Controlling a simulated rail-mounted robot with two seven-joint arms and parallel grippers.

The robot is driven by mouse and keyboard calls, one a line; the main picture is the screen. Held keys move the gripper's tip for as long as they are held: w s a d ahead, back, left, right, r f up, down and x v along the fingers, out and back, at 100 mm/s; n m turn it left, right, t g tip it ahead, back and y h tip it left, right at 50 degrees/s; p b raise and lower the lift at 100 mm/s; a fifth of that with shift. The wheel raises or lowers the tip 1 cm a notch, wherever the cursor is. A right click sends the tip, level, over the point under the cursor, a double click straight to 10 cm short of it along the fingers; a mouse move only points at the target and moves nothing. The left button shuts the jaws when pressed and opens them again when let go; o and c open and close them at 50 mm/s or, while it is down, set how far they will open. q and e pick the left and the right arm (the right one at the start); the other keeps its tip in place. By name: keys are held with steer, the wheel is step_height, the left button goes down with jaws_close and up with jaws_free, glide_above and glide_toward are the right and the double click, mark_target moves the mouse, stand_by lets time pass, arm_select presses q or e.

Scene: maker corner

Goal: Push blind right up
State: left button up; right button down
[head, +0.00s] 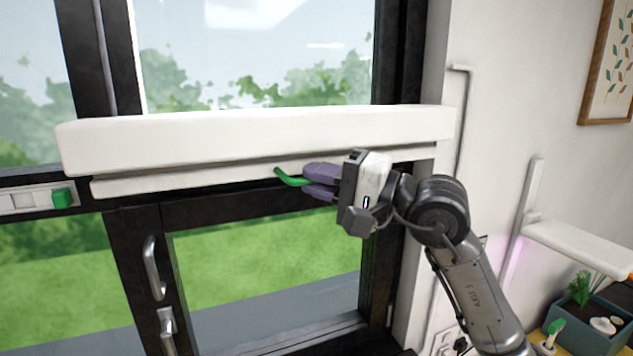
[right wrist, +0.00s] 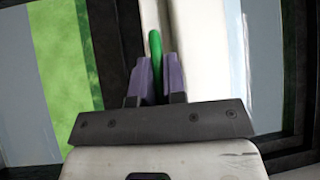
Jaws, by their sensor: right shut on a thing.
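The right blind is a white horizontal bar (head: 260,136) across the window, with a thinner white rail (head: 180,180) just under it. A green curved handle (head: 288,179) sticks out from the lower rail. My right gripper (head: 312,181) has its purple fingers shut on the green handle. In the right wrist view the green handle (right wrist: 155,50) stands between the two purple fingers (right wrist: 158,82), against the white rail. My left gripper is not in view.
A white strip with a green block (head: 62,198) sits on the left window frame. Metal window handles (head: 153,268) are below the blind. At right are a white lamp (head: 575,246) and a planter box (head: 590,318).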

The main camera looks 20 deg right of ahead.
steer(key=c, duration=1.2)
jaws_free()
steer(key=shift+r, duration=0.35)
steer(key=shift+c, duration=0.2)
steer(key=shift+o, duration=0.3)
steer(key=shift+f, duration=0.1)
steer(key=b+v, duration=0.6)
steer(key=v, duration=0.8)
